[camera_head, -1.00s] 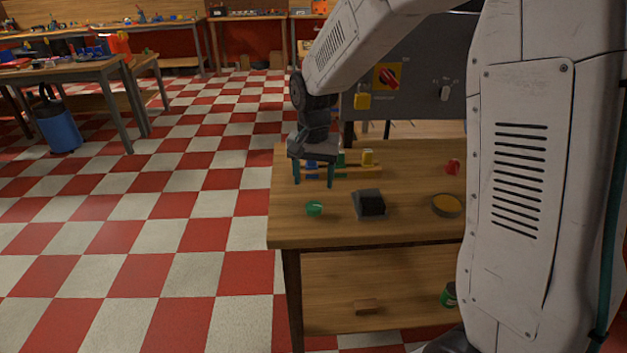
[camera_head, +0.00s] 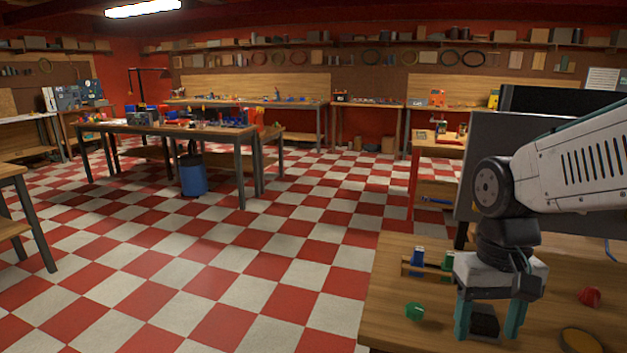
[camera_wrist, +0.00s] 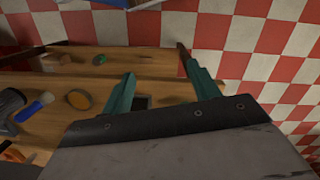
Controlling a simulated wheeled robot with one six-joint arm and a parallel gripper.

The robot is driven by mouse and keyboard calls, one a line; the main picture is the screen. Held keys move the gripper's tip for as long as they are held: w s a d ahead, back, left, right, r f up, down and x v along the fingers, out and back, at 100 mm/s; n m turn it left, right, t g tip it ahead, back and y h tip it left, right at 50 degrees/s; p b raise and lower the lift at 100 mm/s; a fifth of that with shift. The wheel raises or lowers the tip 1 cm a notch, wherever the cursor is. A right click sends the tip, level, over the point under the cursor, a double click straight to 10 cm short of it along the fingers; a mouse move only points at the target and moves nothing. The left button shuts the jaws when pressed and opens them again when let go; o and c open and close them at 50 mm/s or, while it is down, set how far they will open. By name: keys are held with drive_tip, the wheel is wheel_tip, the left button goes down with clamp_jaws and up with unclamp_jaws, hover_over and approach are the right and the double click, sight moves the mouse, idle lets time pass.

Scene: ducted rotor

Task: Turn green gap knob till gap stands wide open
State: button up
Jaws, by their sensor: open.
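A small green knob-like piece (camera_head: 414,311) sits on the wooden table at lower right in the head view. I cannot tell whether it is the gap knob, and no gap is recognisable. My gripper (camera_head: 487,330) is open and points down to its right. A black block (camera_head: 485,321) shows between the fingers in the head view, and part of it shows between them in the wrist view (camera_wrist: 140,102). The gripper (camera_wrist: 156,66) looks empty. The wrist view also shows a small green item (camera_wrist: 100,59), which I cannot identify.
A rack with blue (camera_head: 417,257) and green (camera_head: 447,260) pieces stands behind the gripper. A red piece (camera_head: 589,297) lies to the right. A grey panel (camera_head: 490,140) rises behind my arm. Checkered floor (camera_head: 250,265) is clear to the left.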

drive_tip(key=s+r+t, duration=0.2)
drive_tip(key=s+r, duration=0.2)
drive_tip(key=s, duration=0.6)
drive_tip(key=shift+d+n+t, duration=0.3)
drive_tip(key=shift+d+t, duration=0.1)
drive_tip(key=shift+d, duration=0.05)
